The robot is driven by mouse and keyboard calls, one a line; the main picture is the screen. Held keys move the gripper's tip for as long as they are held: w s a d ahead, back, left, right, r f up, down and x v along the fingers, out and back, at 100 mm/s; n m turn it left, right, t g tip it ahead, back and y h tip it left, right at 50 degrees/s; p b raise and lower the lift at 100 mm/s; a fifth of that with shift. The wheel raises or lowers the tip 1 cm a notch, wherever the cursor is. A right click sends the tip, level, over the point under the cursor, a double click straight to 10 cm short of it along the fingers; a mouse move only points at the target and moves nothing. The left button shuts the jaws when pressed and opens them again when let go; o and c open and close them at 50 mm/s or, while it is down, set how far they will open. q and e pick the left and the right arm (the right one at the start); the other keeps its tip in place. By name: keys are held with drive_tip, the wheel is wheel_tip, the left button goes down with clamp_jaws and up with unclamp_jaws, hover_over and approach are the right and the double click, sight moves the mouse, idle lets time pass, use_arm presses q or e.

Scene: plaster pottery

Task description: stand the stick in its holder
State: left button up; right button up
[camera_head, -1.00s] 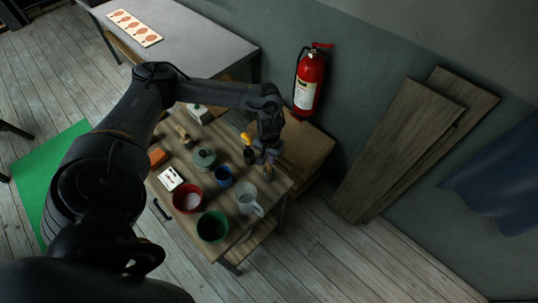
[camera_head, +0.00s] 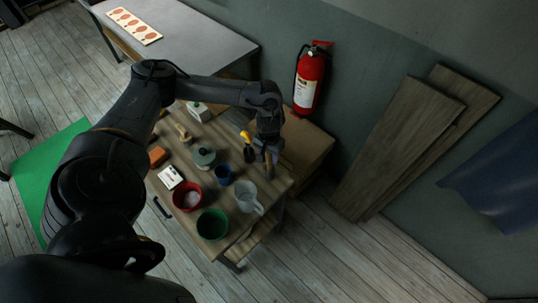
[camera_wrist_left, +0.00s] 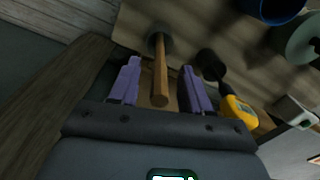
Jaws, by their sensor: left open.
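The wooden stick (camera_wrist_left: 160,75) shows in the left wrist view, its near end between my fingers and its far end at a dark round holder (camera_wrist_left: 158,38). It appears to stand upright in that holder. In the head view the stick (camera_head: 269,170) shows small below my left gripper (camera_head: 267,153). My left gripper also shows in the left wrist view (camera_wrist_left: 158,88), with its two purple fingers open, one on each side of the stick, with gaps. My right gripper is in neither view.
A yellow-handled tool (camera_head: 246,137) in a dark holder stands just beside the gripper. A blue cup (camera_head: 223,175), white jug (camera_head: 246,195), red bowl (camera_head: 187,196), green bowl (camera_head: 212,225) and lidded pot (camera_head: 204,157) crowd the table. A fire extinguisher (camera_head: 309,80) is on the wall.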

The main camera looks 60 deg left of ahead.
use_arm(q)
wheel_tip(320, 180, up, 9)
drive_tip(key=shift+r+p, duration=0.15)
drive_tip(key=shift+p, duration=0.4)
drive_tip(key=shift+r, duration=0.55)
drive_tip(key=shift+f, duration=0.1)
